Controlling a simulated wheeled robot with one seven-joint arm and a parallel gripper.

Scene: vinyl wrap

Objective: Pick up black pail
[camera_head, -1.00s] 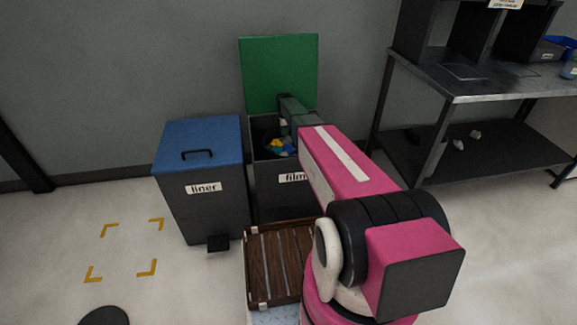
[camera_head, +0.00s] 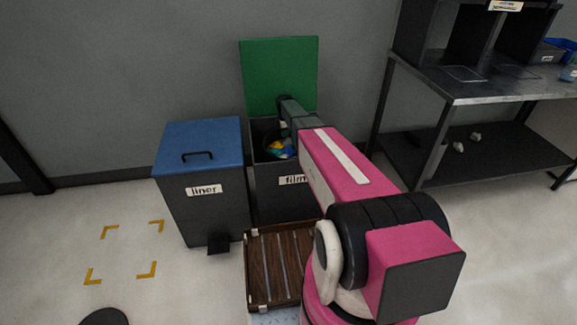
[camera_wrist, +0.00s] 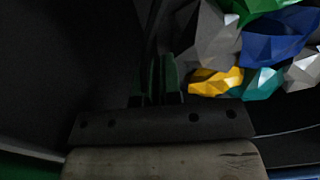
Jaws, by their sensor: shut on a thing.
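The black pail (camera_head: 262,149) appears to be the dark round container inside the open bin labelled "film". It holds crumpled pieces in blue, yellow, green and grey, also seen in the wrist view. My gripper (camera_wrist: 157,72) points into the bin, beside these pieces. Its fingers are shut on a thin dark edge, which looks like the pail's wall (camera_wrist: 151,35). The dark surfaces blend together, so the exact grip is hard to make out. In the head view my arm hides the gripper and much of the pail.
The film bin (camera_head: 283,198) has its green lid (camera_head: 279,74) raised against the wall. A blue-lidded liner bin (camera_head: 203,205) stands to its left. A slatted wooden platform (camera_head: 268,269) lies in front. A metal table (camera_head: 470,90) stands at right.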

